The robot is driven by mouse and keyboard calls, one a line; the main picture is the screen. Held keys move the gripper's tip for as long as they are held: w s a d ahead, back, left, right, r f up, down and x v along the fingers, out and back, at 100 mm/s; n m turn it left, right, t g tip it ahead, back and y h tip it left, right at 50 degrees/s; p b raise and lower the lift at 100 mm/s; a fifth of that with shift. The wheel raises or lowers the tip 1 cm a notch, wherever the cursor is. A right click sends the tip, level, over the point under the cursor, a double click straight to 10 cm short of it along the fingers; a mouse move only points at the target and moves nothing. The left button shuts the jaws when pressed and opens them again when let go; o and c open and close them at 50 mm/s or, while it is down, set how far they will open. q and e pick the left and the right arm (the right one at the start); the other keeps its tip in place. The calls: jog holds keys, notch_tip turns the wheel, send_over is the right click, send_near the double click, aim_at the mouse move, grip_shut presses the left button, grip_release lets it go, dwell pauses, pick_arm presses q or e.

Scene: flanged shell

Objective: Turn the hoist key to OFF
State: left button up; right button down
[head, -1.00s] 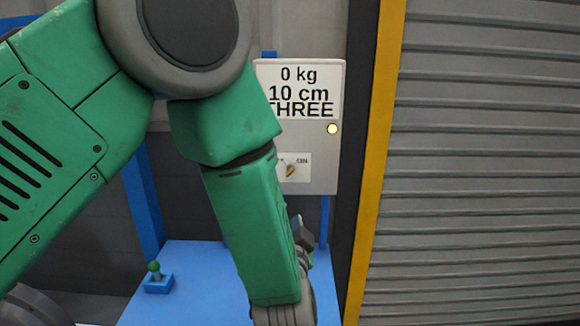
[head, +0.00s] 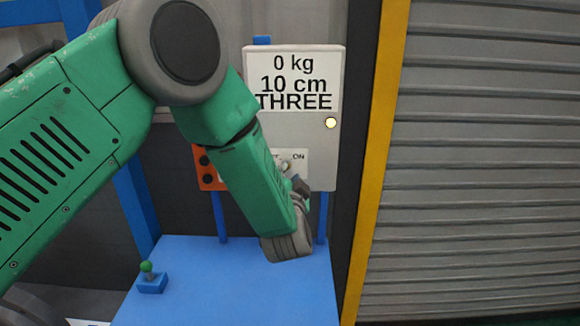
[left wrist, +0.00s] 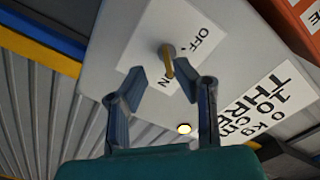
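The hoist key (left wrist: 167,62) is a yellow lever on a white label plate of the grey control box (left wrist: 120,60). The plate reads OFF and ON, and in the left wrist view the key's bar points toward ON. In the head view the key (head: 286,166) shows just above my gripper, with the OFF lettering mostly hidden behind my forearm. My left gripper (left wrist: 161,72) is open, with its two fingertips apart on either side of the key's near end. I cannot tell whether they touch it. My right gripper is not in view.
An orange panel (head: 207,168) is partly behind my arm. A blue table (head: 215,290) bears a green-knobbed joystick (head: 150,277). A yellow post (head: 377,150) and shutter stand right.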

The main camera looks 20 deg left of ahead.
pick_arm(q)
jog(key=shift+w+a+r, duration=0.1)
jog(key=shift+w+a, duration=0.2)
jog(key=shift+w, duration=0.2)
jog(key=shift+w+a, duration=0.25)
jog(key=shift+w, duration=0.2)
jog(key=shift+w+a, duration=0.2)
jog(key=shift+a, duration=0.1)
jog(key=shift+w+a, duration=0.2)
jog(key=shift+a, duration=0.2)
jog(key=shift+d, duration=0.3)
grip_shut()
jog(key=shift+d, duration=0.15)
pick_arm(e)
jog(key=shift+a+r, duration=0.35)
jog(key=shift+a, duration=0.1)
